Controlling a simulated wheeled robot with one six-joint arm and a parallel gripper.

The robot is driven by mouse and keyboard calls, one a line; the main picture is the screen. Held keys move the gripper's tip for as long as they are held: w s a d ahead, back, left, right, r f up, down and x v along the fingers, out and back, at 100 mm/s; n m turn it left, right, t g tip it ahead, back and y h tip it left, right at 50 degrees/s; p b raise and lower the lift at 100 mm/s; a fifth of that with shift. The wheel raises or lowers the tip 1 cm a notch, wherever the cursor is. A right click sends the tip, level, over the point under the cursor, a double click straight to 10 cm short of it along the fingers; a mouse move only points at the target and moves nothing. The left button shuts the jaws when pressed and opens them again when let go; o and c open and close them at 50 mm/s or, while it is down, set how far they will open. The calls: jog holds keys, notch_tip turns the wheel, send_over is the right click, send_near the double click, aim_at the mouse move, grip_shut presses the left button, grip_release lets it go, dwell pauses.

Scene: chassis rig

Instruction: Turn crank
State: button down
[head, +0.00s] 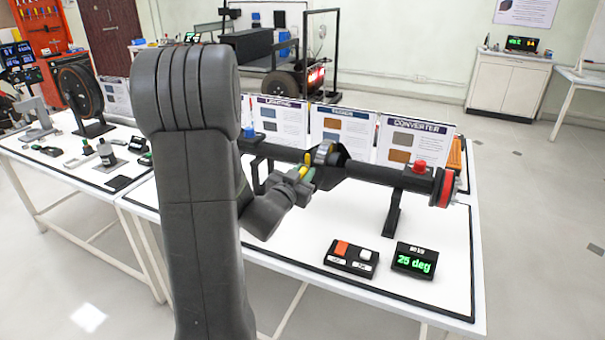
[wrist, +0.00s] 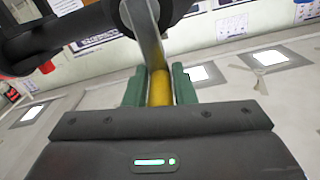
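The crank has a yellow handle (wrist: 160,88) and a grey metal arm (wrist: 147,32) that runs up to a dark round hub. In the head view, the crank arm (head: 322,152) sits at the middle of a long black axle tube (head: 378,173).
A small display (head: 413,262) reads "25 deg". A black stand (head: 394,215) holds the tube. Upright information cards (head: 415,146) stand behind it. The table's front right is clear.

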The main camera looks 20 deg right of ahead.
jog(key=shift+w+a+r+n, duration=0.1)
jog(key=shift+w+a+n, duration=0.1)
jog(key=shift+n, duration=0.1)
dwell(0.8)
jog(key=shift+w+a+f+n+p, duration=0.3)
jog(key=shift+w+a+f+n, duration=0.25)
jog(key=shift+n, duration=1.2)
jog(key=shift+w+a+f+n+p, duration=0.35)
jog(key=shift+w+a+f+n, duration=0.25)
jog(key=shift+n, duration=1.2)
jog(key=shift+w+a+f+n+p, duration=0.4)
jog(key=shift+w+n, duration=0.3)
jog(key=shift+n, duration=1.05)
jog(key=shift+f, duration=0.1)
jog(key=c, duration=1.6)
grip_release()
jog(key=o, duration=0.3)
jog(key=shift+w+a, duration=0.1)
jog(key=shift+a, duration=0.1)
jog(key=shift+d, duration=0.1)
